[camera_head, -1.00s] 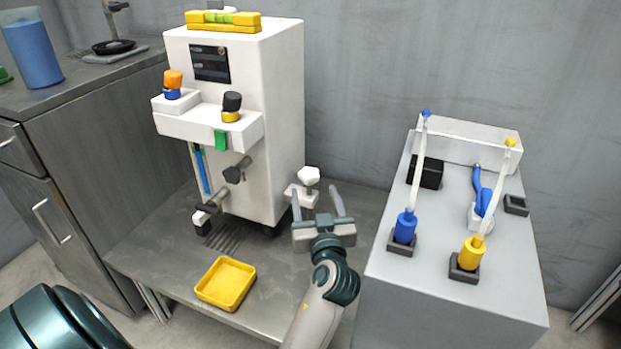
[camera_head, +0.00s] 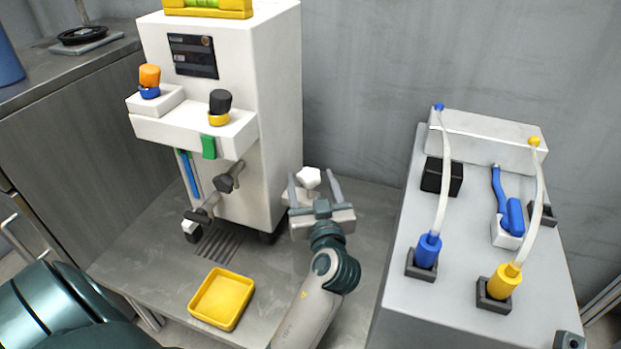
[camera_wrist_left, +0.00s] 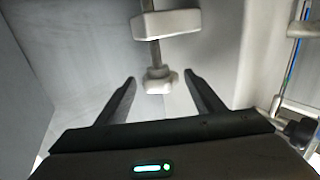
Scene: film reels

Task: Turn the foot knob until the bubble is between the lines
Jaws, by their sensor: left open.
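The white foot knob (camera_head: 308,178) stands at the right side of the white machine (camera_head: 278,120), above a pale foot bracket (camera_head: 292,198). My left gripper (camera_head: 314,183) is open, with one finger on each side of the knob. In the left wrist view the knob (camera_wrist_left: 160,81) sits between the open fingertips (camera_wrist_left: 160,85), with a gap visible on both sides. The bracket (camera_wrist_left: 166,24) and a thin stem also show there. The yellow level (camera_head: 208,14) on top of the machine is cut by the frame's top edge. I cannot make out its bubble against the lines.
A yellow tray (camera_head: 222,298) lies on the grey bench in front of the machine. A grey stand (camera_head: 455,290) with blue and yellow plugs is close to the right of my left arm. A wall is behind.

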